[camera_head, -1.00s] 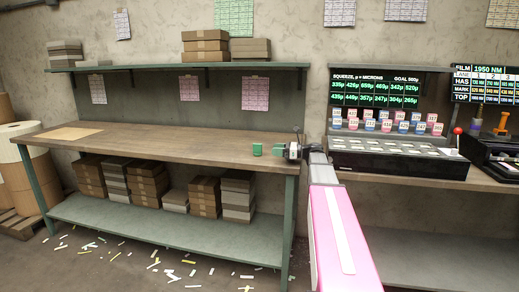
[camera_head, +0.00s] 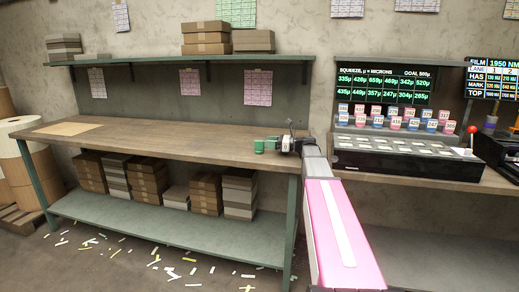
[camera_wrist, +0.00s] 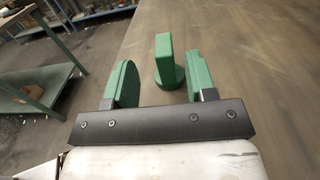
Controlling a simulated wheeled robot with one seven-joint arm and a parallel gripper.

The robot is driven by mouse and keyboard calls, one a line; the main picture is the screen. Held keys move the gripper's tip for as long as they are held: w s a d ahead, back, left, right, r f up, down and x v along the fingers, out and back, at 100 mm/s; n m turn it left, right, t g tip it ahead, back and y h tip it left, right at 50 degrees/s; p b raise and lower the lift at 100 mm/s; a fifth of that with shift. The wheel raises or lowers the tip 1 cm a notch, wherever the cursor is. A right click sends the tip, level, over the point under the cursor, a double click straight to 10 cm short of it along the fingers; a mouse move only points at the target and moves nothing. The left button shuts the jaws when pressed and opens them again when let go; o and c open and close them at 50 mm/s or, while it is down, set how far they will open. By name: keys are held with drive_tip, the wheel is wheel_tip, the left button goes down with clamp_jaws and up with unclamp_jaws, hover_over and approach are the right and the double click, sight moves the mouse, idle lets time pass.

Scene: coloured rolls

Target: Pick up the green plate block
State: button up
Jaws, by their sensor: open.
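The green plate block (camera_head: 259,146) stands upright on the wooden bench top near its right end. In the wrist view the green plate block (camera_wrist: 165,62) shows as a flat upright plate on a round green base, just ahead of and between my fingers, closer to the right one. My gripper (camera_wrist: 158,80) has two green finger pads, wide apart with nothing between them touching. In the head view my gripper (camera_head: 272,145) is at the block's right side, low over the bench. The gap between pads and block is hard to judge there.
The wooden bench (camera_head: 160,145) is mostly clear, with a tan sheet (camera_head: 68,129) at its left. A black device with several labelled blocks (camera_head: 400,152) stands right of my arm. Stacked boxes (camera_head: 148,182) sit on the lower shelf. A shelf (camera_head: 190,59) runs above the bench.

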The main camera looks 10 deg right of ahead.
sight(259, 141)
drive_tip(key=shift+x, duration=2.65)
drive_tip(key=shift+w+d, duration=0.1)
drive_tip(key=shift+w, duration=0.05)
clamp_jaws()
